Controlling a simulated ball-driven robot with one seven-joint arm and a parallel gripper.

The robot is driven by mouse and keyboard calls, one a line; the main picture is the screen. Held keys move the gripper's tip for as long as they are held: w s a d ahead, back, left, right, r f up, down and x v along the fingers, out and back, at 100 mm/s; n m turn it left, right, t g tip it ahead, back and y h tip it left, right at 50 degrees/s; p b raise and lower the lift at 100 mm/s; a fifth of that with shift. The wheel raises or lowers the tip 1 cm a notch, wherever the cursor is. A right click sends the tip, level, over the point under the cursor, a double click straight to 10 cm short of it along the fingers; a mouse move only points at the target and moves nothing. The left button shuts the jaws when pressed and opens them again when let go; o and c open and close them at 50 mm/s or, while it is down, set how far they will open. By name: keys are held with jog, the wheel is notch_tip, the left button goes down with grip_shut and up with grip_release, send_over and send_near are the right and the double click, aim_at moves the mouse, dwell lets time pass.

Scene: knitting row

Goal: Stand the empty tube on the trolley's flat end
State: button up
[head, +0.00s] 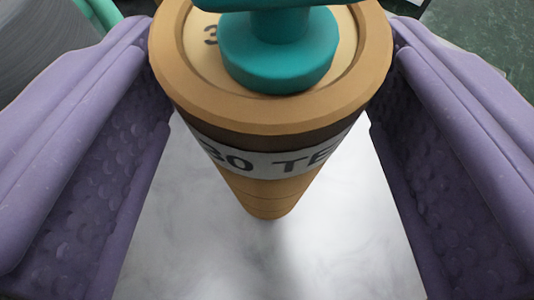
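The tube (270,190) is a tan, cone-like piece with a thick rim at its near end, a dark band and a pale label reading "30 TE". It narrows away from me towards a pale surface; I cannot tell whether its far end touches that surface. My gripper (270,75) has purple fingers with scaly inner pads. They lie against both sides of the tube near its rim, with no clear gap. A teal knob-like part (278,55) sits over the near end and hides some of its face. I cannot identify the trolley's flat end.
The pale, mottled surface (215,255) below is clear around the tube's far end. A ribbed grey round object (45,45) and a teal bar (98,12) are at upper left. Dark green floor (480,40) shows at upper right.

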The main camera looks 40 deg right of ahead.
aim_at(272, 204)
jog(key=shift+f+b, duration=0.6)
jog(key=shift+f, duration=1.1)
jog(key=shift+f, duration=0.15)
jog(key=o, duration=1.3)
jog(key=shift+r, duration=0.2)
